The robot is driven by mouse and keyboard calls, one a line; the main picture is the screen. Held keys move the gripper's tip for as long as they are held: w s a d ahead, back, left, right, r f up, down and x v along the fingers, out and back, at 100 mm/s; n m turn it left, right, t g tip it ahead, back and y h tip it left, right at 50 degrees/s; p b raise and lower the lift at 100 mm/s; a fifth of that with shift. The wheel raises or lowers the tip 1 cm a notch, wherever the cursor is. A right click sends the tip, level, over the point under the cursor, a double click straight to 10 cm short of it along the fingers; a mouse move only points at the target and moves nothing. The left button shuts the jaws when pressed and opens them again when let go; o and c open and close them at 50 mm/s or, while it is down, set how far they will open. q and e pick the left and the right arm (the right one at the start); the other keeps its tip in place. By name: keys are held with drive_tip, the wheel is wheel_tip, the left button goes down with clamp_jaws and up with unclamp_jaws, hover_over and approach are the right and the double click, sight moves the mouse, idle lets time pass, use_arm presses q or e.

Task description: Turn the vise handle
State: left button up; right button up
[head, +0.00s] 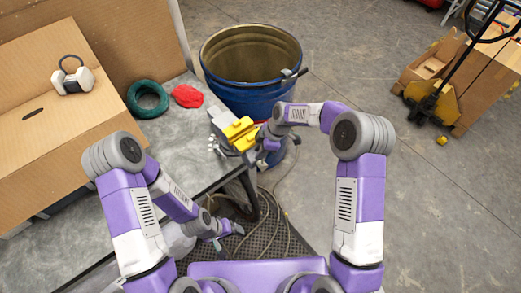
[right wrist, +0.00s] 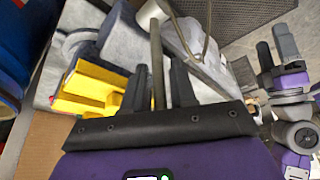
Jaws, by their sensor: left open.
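The vise (head: 220,122) has yellow jaws and stands at the corner of the workbench; its yellow jaws (right wrist: 92,88) also show at left in the right wrist view. The vise handle (right wrist: 157,65) is a thin grey rod. My right gripper (head: 262,147) is beside the vise in the head view. In the right wrist view its two dark fingers (right wrist: 160,85) stand either side of the handle, with a gap visible, so it looks open around the rod. My left gripper (head: 232,231) is low over the floor mat, open and empty; it also shows in the right wrist view (right wrist: 275,52).
A blue drum (head: 245,95) stands just behind the vise. A green ring (head: 147,99) and a red cloth (head: 187,96) lie on the bench. Cardboard boxes (head: 50,130) fill the left. Hoses (head: 280,225) lie on the floor mat. A yellow pallet jack (head: 436,102) stands far right.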

clamp_jaws()
drive_tip(key=shift+d, duration=0.1)
drive_tip(key=w+d+f+g+y+b, duration=0.1)
drive_tip(key=w+d+g+y+b, duration=0.2)
drive_tip(key=b, duration=0.6)
drive_tip(key=shift+w+d+f+m+g+y, duration=0.35)
drive_tip(key=shift+d+y, duration=0.65)
drive_tip(key=shift+y, duration=0.4)
drive_tip(key=shift+r, duration=0.1)
drive_tip(key=shift+o, duration=1.4)
unclamp_jaws()
